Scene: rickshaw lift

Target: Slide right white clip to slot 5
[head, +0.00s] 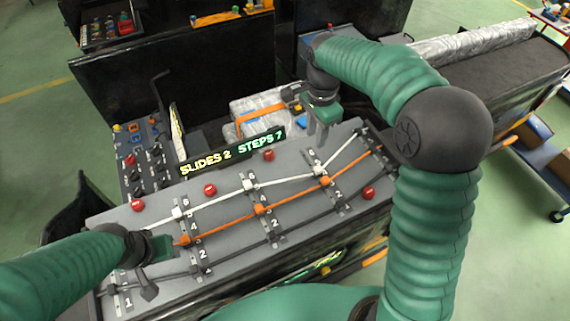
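The right white clip (316,170) sits on the right slotted rail of the grey sloped board (225,262), near the number 6. A white cable runs through it and through the middle white clip (249,185) and left white clip (178,213). My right gripper (322,136) is above the board's back edge, just behind the right white clip and apart from it. Its two fingers point down with a gap between them, and nothing shows in it. My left gripper (168,247) is low over the board's left end, near the left orange clip; its fingertips are not clear.
An orange cable (290,198) and a dark cable run below the white one. Red buttons (268,155) dot the board. A lit sign (232,152) reads "SLIDES 2 STEPS 7" at the back edge. A knob panel (143,150) stands behind left.

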